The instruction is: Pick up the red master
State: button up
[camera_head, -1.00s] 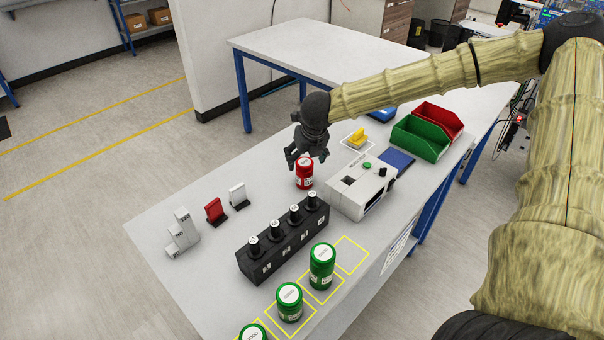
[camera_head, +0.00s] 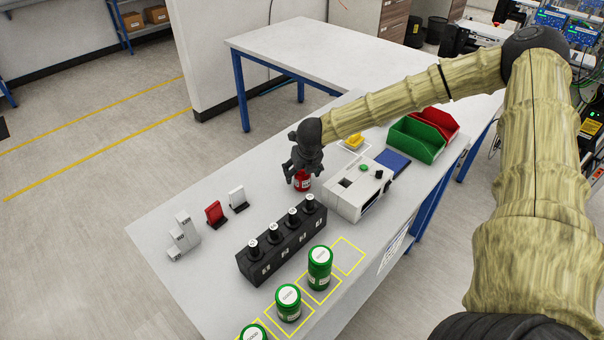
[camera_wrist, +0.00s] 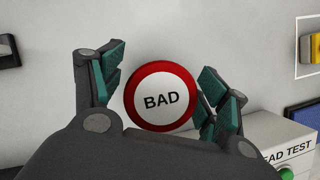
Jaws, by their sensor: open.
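The red master is a red canister (camera_head: 303,184) standing on the white table, left of the white tester box. In the wrist view its round top (camera_wrist: 160,97) has a red rim and a white label reading "BAD". My gripper (camera_head: 303,176) is lowered over it from above, hiding most of its upper part in the head view. In the wrist view my gripper (camera_wrist: 160,90) is open, with one teal-padded finger on each side of the canister's top. The right finger overlaps the rim's edge; I cannot tell whether it touches.
The white tester box (camera_head: 352,196) stands close on the right. Green canisters (camera_head: 320,268) stand at the table's near edge. Small red (camera_head: 215,213) and white stands are at left. Green (camera_head: 415,142) and red bins sit behind.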

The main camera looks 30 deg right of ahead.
jog(key=shift+x, duration=1)
jog(key=shift+c, duration=0.3)
jog(key=c, duration=1.3)
